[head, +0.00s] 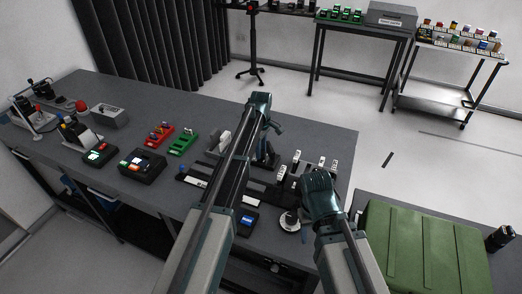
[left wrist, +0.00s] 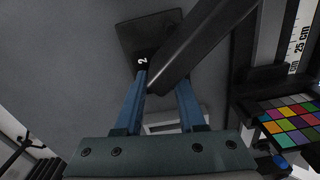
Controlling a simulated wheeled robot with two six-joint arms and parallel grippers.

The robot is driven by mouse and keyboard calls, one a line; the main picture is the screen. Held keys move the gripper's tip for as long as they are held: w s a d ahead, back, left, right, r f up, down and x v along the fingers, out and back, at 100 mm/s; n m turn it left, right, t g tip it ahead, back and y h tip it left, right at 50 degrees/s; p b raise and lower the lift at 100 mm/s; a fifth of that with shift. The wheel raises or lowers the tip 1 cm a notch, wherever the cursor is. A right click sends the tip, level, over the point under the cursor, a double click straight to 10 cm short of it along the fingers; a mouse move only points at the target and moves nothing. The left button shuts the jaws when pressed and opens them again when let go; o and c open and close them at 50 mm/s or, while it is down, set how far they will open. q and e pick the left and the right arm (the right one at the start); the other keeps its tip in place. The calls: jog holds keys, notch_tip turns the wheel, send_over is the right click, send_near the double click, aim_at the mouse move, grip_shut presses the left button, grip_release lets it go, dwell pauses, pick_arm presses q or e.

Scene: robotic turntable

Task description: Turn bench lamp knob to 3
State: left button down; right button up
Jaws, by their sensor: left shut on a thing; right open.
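In the left wrist view a dark square base (left wrist: 135,38) lies on the grey bench top, with a black knob part bearing a white "2" (left wrist: 142,60) at its near side. A thick black bar (left wrist: 205,42) crosses in front of it and hides part of the knob. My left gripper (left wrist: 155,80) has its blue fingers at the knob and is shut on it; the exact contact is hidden. In the head view the left gripper (head: 272,127) is over the bench's far part, and its arm hides the lamp mostly. My right gripper (head: 318,184) is open near the bench's right side.
A cup on a saucer (head: 290,222) stands close to the right gripper. White-topped blocks (head: 296,157) stand beyond it. Red (head: 160,135) and green (head: 183,142) trays lie left of my left arm. A colour chart (left wrist: 292,120) is at right in the wrist view.

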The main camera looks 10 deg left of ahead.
pick_arm(q)
jog(key=m, duration=1)
jog(key=shift+m, duration=0.4)
dwell(0.4)
jog(key=c, duration=0.5)
grip_release()
jog(key=shift+r, duration=0.1)
pick_arm(e)
jog(key=shift+r, duration=0.1)
pick_arm(q)
notch_tip(320, 180, up, 14)
jog(key=p, duration=1.3)
jog(key=shift+f+p, duration=0.2)
jog(key=shift+p, duration=0.2)
pick_arm(e)
notch_tip(320, 180, up, 14)
jog(key=shift+f, duration=0.2)
